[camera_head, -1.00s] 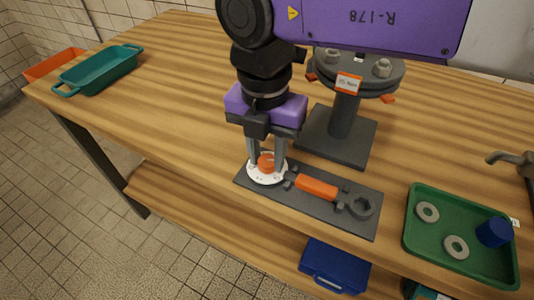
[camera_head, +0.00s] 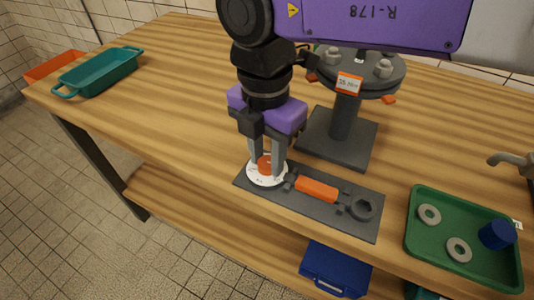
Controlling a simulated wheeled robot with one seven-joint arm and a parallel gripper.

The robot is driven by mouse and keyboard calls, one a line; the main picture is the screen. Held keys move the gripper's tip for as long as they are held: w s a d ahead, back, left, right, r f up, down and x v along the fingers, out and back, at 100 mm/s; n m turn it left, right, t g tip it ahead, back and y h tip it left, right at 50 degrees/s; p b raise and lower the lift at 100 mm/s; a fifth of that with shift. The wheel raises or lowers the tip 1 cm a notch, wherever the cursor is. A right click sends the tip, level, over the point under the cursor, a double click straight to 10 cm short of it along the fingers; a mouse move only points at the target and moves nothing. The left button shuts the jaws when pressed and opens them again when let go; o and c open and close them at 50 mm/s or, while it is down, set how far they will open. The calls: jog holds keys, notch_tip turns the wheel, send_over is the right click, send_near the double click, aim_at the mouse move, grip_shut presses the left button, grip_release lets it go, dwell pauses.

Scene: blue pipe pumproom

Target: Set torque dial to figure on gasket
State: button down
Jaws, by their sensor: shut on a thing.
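The torque dial (camera_head: 254,177) is a white disc with an orange knob (camera_head: 265,165) in its middle. It sits at the left end of a dark grey plate on the bench. My gripper (camera_head: 267,163) points down over the dial, its two fingers shut on the orange knob. The dial's marks are too small to read. The orange tag (camera_head: 348,84) on the flange stand (camera_head: 345,120) carries a figure that looks like 35 Nm. I cannot tell which part is the gasket. A wrench with an orange grip (camera_head: 317,188) lies on the plate right of the dial.
A green tray (camera_head: 416,222) at the right holds two grey rings (camera_head: 429,214) and a blue cylinder (camera_head: 497,234). Teal (camera_head: 100,72) and orange (camera_head: 55,66) trays stand at the far left. A blue case (camera_head: 334,270) is below. The bench's left middle is clear.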

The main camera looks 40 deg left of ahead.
aim_at(266, 161)
jog(key=c, duration=1)
grip_release()
jog(key=shift+c, duration=0.2)
notch_tip(266, 161, up, 8)
jog(key=shift+a+f+p, duration=0.1)
jog(key=shift+p, duration=0.35)
